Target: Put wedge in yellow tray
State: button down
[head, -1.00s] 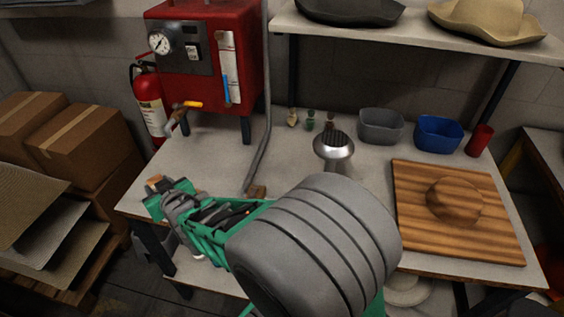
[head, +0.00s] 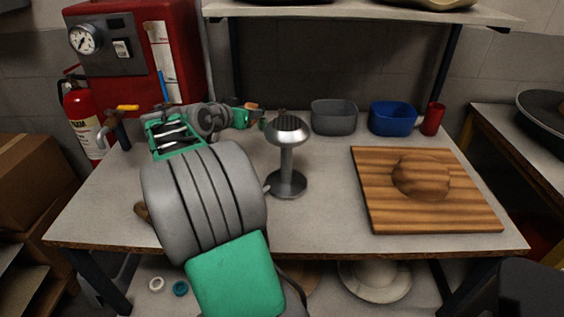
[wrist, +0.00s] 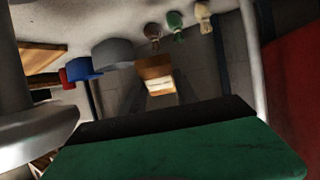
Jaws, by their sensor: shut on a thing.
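My gripper (head: 246,115) is shut on a small brown wooden block, which looks like the wedge (head: 251,105). It is held above the back part of the bench, just left of the metal mushroom-shaped stand. In the wrist view the wedge (wrist: 155,68) shows beyond my green gripper body, with a pale patch at its near end. My fingers partly hide it. I see no yellow tray in either view. A grey tray (head: 334,118) and a blue tray (head: 392,119) stand at the back of the bench, right of my gripper.
The metal stand (head: 287,160) rises close to my gripper. A red cup (head: 433,119) stands beside the blue tray. A wooden board (head: 430,212) with a round block lies at right. The red machine (head: 135,45) is at back left. Bare bench lies between stand and board.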

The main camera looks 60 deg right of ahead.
aim_at(276, 160)
notch_tip(276, 160, down, 13)
jog(key=shift+b, duration=0.55)
jog(key=s, duration=0.1)
jog(key=s+d, duration=0.2)
jog(key=s, duration=0.1)
jog(key=shift+r, duration=0.3)
jog(key=s, duration=0.1)
jog(key=s+d, duration=0.1)
jog(key=s, duration=0.1)
jog(key=shift+s+d+p, duration=0.3)
jog(key=shift+d+p, duration=0.05)
jog(key=shift+d, duration=0.05)
jog(key=shift+w+a+f, duration=0.15)
jog(key=shift+w+f, duration=0.05)
jog(key=shift+f, duration=0.45)
jog(key=shift+w, duration=0.1)
jog(key=shift+f+b, duration=0.2)
jog(key=shift+b, duration=0.15)
jog(key=c, duration=0.9)
grip_release()
jog(key=shift+r, duration=0.1)
